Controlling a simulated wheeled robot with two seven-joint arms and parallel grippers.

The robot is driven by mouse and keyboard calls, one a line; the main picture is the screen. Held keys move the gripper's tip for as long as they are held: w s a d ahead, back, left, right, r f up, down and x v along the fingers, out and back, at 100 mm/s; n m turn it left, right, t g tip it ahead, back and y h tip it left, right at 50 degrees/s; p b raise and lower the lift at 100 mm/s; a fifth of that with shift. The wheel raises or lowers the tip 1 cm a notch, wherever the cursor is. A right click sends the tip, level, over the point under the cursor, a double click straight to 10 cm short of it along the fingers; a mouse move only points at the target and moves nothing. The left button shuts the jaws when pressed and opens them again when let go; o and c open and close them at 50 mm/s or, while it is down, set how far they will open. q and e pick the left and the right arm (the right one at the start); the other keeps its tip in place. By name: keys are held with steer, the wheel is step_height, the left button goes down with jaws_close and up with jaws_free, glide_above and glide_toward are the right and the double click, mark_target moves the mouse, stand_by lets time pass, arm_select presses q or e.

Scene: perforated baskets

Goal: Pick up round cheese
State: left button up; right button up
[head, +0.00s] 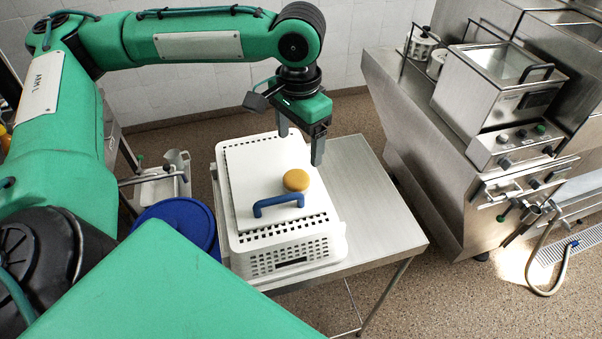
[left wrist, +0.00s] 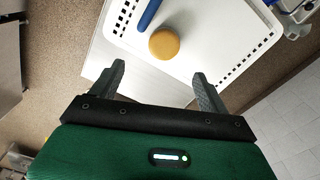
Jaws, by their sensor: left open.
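The round cheese (head: 296,180) is a small yellow-orange disc on the white lid of the perforated basket (head: 290,254). It lies right behind the blue handle (head: 278,203). My left gripper (head: 300,148) is open and empty above the back right part of the basket, beyond the cheese in the head view. In the left wrist view the cheese (left wrist: 164,43) lies ahead of the open fingers (left wrist: 160,82), roughly centred between them and apart from both. The blue handle (left wrist: 148,14) is just left of it there. My right gripper is not in view.
The basket stands on a steel table (head: 385,220) with bare surface to its right. A blue round lid (head: 180,222) is at the left. A steel machine with a boxy vat (head: 490,95) stands at the right. A tiled wall is behind.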

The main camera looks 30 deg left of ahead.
arm_select(q)
glide_above(297, 177)
steer(key=f, duration=0.4)
steer(key=shift+s+d+f+p, duration=0.1)
steer(key=shift+d+f+p, duration=0.1)
steer(key=shift+d+p, duration=0.1)
steer(key=shift+a+f+p, duration=0.2)
steer(key=shift+f+p, duration=0.35)
steer(key=shift+f, duration=0.6)
steer(key=f+p, duration=0.1)
steer(key=f, duration=0.2)
steer(key=shift+a, duration=0.2)
steer(key=shift+f, duration=0.4)
steer(key=c, duration=1.1)
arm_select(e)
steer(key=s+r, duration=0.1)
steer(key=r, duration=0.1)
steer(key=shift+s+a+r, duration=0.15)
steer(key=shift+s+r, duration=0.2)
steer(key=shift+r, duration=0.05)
